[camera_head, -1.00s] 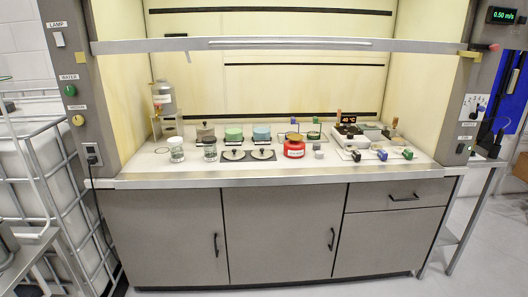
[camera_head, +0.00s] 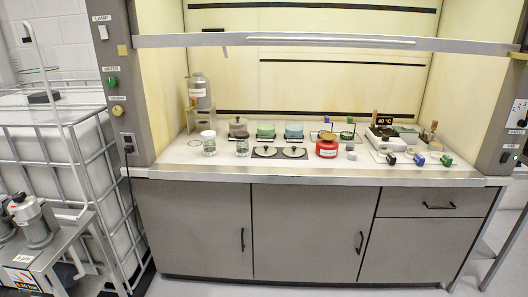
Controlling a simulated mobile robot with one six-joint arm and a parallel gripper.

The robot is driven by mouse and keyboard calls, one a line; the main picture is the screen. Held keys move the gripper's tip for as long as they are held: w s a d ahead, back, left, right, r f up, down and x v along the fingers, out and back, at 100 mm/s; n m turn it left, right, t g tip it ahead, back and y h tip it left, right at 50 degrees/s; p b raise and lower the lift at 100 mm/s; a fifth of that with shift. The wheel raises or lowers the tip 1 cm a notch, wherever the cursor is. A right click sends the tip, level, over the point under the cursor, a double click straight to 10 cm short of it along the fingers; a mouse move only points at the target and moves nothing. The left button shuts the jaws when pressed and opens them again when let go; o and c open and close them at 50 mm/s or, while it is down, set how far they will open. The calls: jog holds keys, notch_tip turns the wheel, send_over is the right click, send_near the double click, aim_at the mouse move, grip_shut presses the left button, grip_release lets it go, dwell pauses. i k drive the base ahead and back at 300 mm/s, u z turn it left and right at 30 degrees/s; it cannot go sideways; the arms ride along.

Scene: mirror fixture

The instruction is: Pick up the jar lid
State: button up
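Several jars stand on the fume hood worktop, seen only in the head view. A small clear jar (camera_head: 209,146) has a white lid (camera_head: 208,134). Another clear jar (camera_head: 242,148) has a dark lid (camera_head: 242,135). A red jar (camera_head: 327,149) with a pale label has a brownish top (camera_head: 327,137). Two flat round pale discs (camera_head: 265,152) (camera_head: 294,152) with small dark centres lie on a dark base at the front. I cannot tell which of these is the task's jar lid. My gripper is not in view.
A raised glass sash edge (camera_head: 330,41) crosses above the worktop. Green (camera_head: 265,132) and blue (camera_head: 294,132) containers stand behind the discs. A hot plate (camera_head: 384,135) and small coloured blocks (camera_head: 420,159) are at right. A caged white tank (camera_head: 60,150) stands at left.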

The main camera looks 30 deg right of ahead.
aim_at(265, 150)
jog(key=u, duration=0.3)
jog(key=i, duration=1)
jog(key=z, duration=0.3)
